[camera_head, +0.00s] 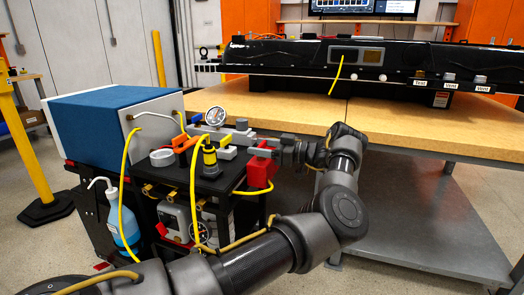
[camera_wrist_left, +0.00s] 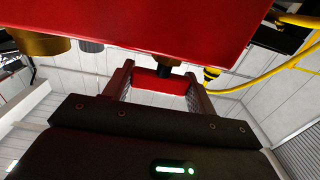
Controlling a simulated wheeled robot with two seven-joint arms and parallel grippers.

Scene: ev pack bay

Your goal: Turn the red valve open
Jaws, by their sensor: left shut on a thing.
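The red valve (camera_head: 262,152) is at the right edge of the black cart top, its lower red part hanging over the side. My left gripper (camera_head: 283,153) reaches it from the right, and its fingertips are partly hidden. In the left wrist view, the two fingers (camera_wrist_left: 161,85) stand on either side of a red piece (camera_wrist_left: 158,80), shut on it. A large red body (camera_wrist_left: 130,35) fills the top of that view, with a dark stem near the red piece. How far the valve is turned cannot be told. My right gripper is not in view.
Yellow hoses (camera_head: 194,190) hang nearby. A blue-topped box (camera_head: 100,110) stands left. A wooden bench (camera_head: 430,135) with a black pack lies right.

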